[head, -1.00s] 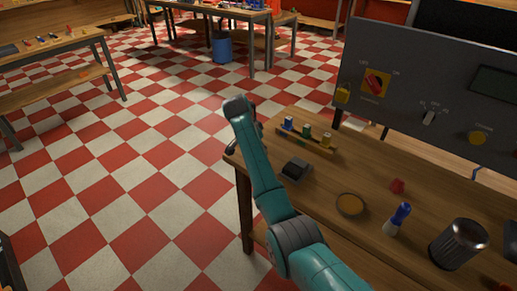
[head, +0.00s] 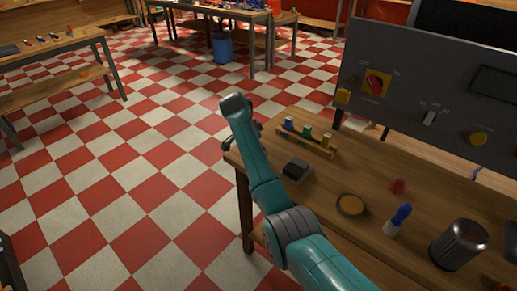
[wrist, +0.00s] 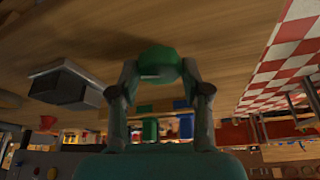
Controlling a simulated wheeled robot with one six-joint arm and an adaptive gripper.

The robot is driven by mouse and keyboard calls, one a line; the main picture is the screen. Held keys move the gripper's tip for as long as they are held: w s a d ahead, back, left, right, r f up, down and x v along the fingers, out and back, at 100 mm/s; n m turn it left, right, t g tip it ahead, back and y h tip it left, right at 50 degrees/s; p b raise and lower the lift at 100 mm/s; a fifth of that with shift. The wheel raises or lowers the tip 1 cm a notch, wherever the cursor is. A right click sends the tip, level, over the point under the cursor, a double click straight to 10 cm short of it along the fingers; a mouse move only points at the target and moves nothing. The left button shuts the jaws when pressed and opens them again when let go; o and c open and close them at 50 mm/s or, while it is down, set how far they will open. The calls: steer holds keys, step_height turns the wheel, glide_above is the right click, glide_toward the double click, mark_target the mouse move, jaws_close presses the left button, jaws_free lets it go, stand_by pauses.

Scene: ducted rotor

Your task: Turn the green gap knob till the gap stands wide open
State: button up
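The green gap knob (wrist: 160,62) shows in the wrist view, with a small pale mark on its side. My gripper (wrist: 159,72) has one finger on each side of it, and the fingertips appear to touch its sides. The knob is by the wooden bench (head: 330,170). In the head view my arm hides the knob, and only part of my gripper (head: 228,144) shows at the bench's left corner. Which way the knob is turned, and the gap itself, cannot be made out.
A dark block (head: 296,169), a round disc (head: 350,205), a blue-handled tool (head: 398,219) and a dark cylinder (head: 458,245) stand on the bench. A grey control panel (head: 440,90) rises behind. The checkered floor at left is clear.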

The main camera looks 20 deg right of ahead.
steer(key=shift+o, duration=1.2)
steer(key=shift+r, duration=0.1)
steer(key=v, duration=1.1)
steer(key=shift+a+r, duration=0.25)
steer(key=shift+r, duration=0.1)
steer(key=shift+s, duration=0.15)
